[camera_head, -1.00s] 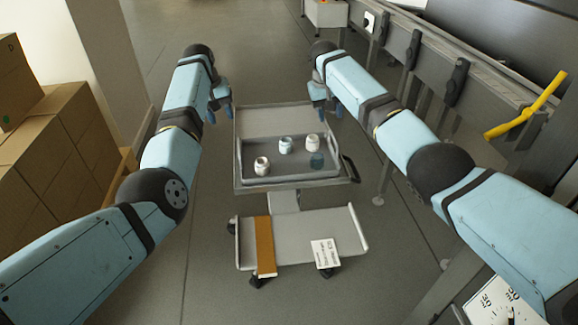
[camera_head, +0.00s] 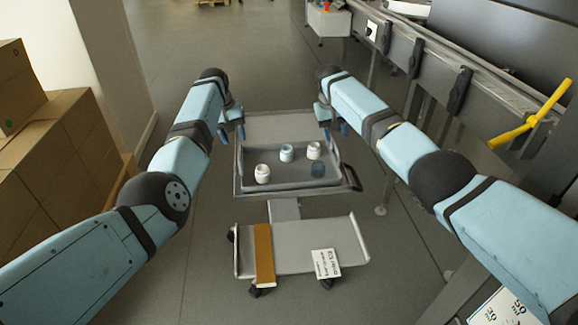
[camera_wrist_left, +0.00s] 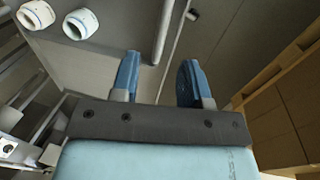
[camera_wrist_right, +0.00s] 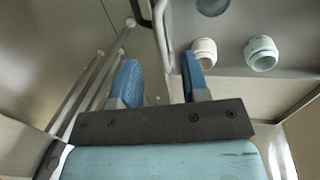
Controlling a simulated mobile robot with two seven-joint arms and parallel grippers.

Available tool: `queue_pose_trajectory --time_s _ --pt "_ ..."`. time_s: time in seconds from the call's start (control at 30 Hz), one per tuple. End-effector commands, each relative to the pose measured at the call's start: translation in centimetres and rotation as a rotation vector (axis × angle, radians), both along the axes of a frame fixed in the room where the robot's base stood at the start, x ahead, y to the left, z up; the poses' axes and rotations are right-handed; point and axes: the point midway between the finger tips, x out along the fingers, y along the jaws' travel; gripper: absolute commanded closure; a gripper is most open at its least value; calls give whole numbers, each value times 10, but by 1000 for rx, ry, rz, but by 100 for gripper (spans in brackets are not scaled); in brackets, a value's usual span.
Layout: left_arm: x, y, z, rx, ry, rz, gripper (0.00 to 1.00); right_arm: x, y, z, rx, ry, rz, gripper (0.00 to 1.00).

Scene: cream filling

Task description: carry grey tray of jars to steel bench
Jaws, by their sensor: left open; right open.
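The grey tray (camera_head: 290,184) lies on the upper deck of a wheeled cart. Several small jars stand in it: a white one (camera_head: 262,174) at front left, a pale blue-banded one (camera_head: 287,153) at the back middle, a white one (camera_head: 314,150) at back right, and a dark blue one (camera_head: 318,169) at front right. My left gripper (camera_head: 231,134) is open and empty by the tray's back left corner. My right gripper (camera_head: 336,132) is open and empty by its back right corner. Both wrist views show jars beside the fingers; neither gripper visibly grips the tray.
The cart's lower shelf (camera_head: 300,262) carries a brown strip (camera_head: 264,255) and a printed card (camera_head: 326,263). A long metal structure (camera_head: 440,60) runs along the right, with a yellow handle (camera_head: 532,120). Cardboard boxes (camera_head: 55,150) are stacked at left. Floor behind the cart is clear.

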Motion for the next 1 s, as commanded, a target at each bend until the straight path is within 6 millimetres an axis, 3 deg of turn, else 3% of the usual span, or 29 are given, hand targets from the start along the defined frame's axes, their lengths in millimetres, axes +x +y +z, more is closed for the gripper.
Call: queue_pose_trajectory --time_s 0.2,0.33,0.53,0.9,1.0 --pt "0 -8 -43 0 3 -2 58 0 -8 -43 -2 3 0 58" --pt "2 -10 -56 1 0 0 58 1 -11 -57 -1 2 1 58" --pt "2 -13 -67 1 -1 -1 58 1 -13 -68 0 0 0 58" --pt "1 -14 -70 0 -1 0 58 1 -14 -70 0 0 1 58" --pt "1 -14 -70 0 -1 0 79 1 -14 -70 0 0 1 79"
